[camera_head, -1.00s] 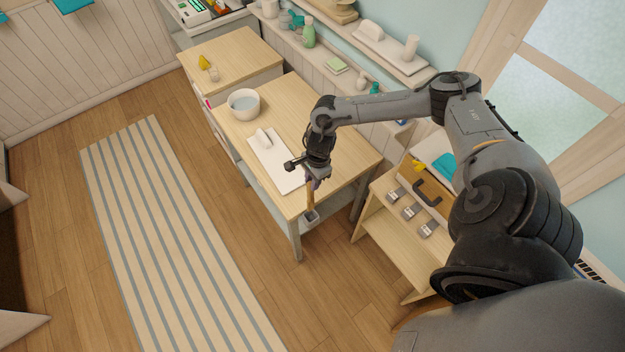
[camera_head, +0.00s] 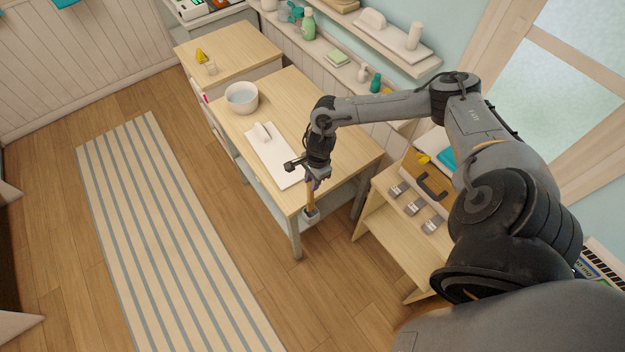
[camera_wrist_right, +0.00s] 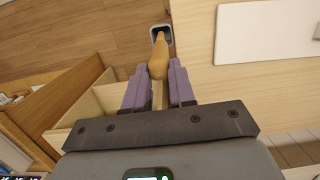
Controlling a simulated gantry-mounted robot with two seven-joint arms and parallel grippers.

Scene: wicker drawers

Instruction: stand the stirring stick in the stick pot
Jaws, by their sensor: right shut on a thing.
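The purple fingers also show on either side of the stick in the right wrist view (camera_wrist_right: 158,88). The stick pot (camera_head: 311,215) is a small grey square cup at the near edge of the wooden table. The stick's lower end is at the pot's mouth in both views. How deep it reaches inside is hidden. My left gripper is not in view.
The table (camera_head: 335,150) bears a white board (camera_head: 275,160) and a white bowl (camera_head: 242,97). A low shelf unit (camera_head: 385,235) with several small metal items stands to the right. A striped rug (camera_head: 165,230) lies on the open floor at left.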

